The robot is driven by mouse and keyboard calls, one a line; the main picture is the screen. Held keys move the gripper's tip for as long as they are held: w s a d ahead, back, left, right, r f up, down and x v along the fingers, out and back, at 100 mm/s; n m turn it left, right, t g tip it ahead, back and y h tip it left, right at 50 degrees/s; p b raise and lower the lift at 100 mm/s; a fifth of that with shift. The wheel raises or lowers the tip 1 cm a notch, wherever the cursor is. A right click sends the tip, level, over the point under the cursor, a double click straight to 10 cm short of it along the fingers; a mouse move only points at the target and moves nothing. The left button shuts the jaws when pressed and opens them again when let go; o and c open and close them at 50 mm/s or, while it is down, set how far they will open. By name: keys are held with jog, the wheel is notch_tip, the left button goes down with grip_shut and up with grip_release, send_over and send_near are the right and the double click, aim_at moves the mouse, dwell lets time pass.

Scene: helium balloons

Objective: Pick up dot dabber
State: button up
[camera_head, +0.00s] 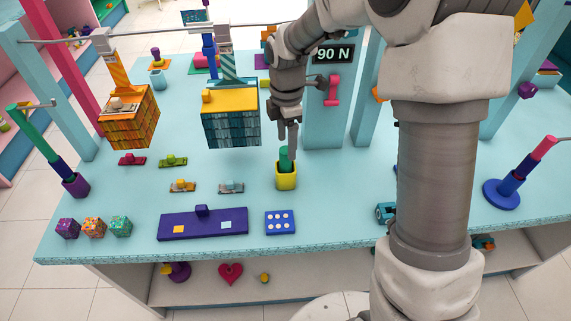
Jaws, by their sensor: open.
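What looks like the dot dabber (285,155), a green cylinder, stands upright in a yellow square cup (286,180) near the middle of the table. Only its upper part shows above the cup's rim. My gripper (287,138) points down just above the green top, its two fingers open. From this view I cannot tell whether the fingertips pass in front of or beside the dabber's top.
A blue card with white dots (280,222) lies in front of the cup. A purple board (203,223) lies left of it. Two hanging blocks (129,120) (231,122) are to the left. A light-blue post (325,125) stands close right of my gripper.

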aim_at(286, 158)
jog(key=shift+s+a+f, duration=0.1)
jog(key=shift+s+f, duration=0.05)
jog(key=shift+f, duration=2.75)
grip_shut()
